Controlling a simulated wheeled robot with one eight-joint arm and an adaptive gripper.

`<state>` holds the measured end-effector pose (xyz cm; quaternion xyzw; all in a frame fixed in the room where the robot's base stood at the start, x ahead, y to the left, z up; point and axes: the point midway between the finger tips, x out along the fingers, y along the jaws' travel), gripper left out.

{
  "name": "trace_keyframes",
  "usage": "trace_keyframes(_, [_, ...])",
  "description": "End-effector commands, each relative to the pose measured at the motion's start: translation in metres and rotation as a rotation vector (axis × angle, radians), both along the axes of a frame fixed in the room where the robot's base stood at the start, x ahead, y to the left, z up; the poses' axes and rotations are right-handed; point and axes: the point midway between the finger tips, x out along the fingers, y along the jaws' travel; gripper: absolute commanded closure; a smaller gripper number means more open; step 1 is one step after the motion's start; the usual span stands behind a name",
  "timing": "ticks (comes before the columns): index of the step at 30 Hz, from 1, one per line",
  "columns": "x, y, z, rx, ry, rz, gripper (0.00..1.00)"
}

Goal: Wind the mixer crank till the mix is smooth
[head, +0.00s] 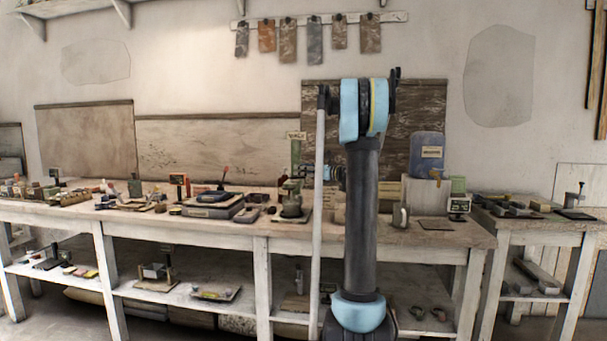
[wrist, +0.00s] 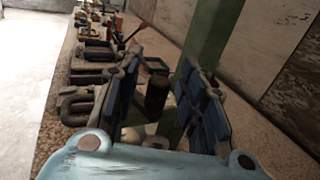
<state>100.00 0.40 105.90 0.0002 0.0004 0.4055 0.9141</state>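The mixer stands on the workbench, left of my arm in the head view; its green upright post (head: 296,156) carries a small label, and a dark green pot-like part (head: 291,203) sits low on it. The green post also shows in the wrist view (wrist: 212,38), just beyond my right-hand finger. My gripper (wrist: 160,88) is open, its blue-padded fingers apart. A dark upright cylinder (wrist: 157,93), seemingly the crank handle, shows between them with gaps on both sides. The mix itself cannot be made out, and my arm hides part of the bench beside the mixer.
The long workbench (head: 245,229) holds a grey case (head: 212,207) and small tools left of the mixer. A blue container (head: 427,155) and a green-and-white device (head: 458,198) stand to the right. In the wrist view, a dark U-shaped piece (wrist: 77,104) lies close by my left finger.

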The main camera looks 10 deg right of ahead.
Motion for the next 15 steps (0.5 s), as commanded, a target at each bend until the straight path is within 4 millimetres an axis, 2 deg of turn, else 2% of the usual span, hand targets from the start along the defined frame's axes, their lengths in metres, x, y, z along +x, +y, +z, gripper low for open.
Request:
trace_keyframes(3, [-0.0001,-0.0001,0.0,0.0,0.0,0.0,0.62])
trace_keyframes(5, [-0.0001,-0.0001,0.0,0.0,0.0,0.0,0.74])
trace_keyframes(8, [-0.0002,-0.0002,0.0,0.0,0.0,0.0,0.96])
trace_keyframes(9, [-0.0002,-0.0002,0.0,0.0,0.0,0.0,1.0])
trace_keyframes(15, [0.0,-0.0006,0.0,0.0,0.0,0.002,1.0])
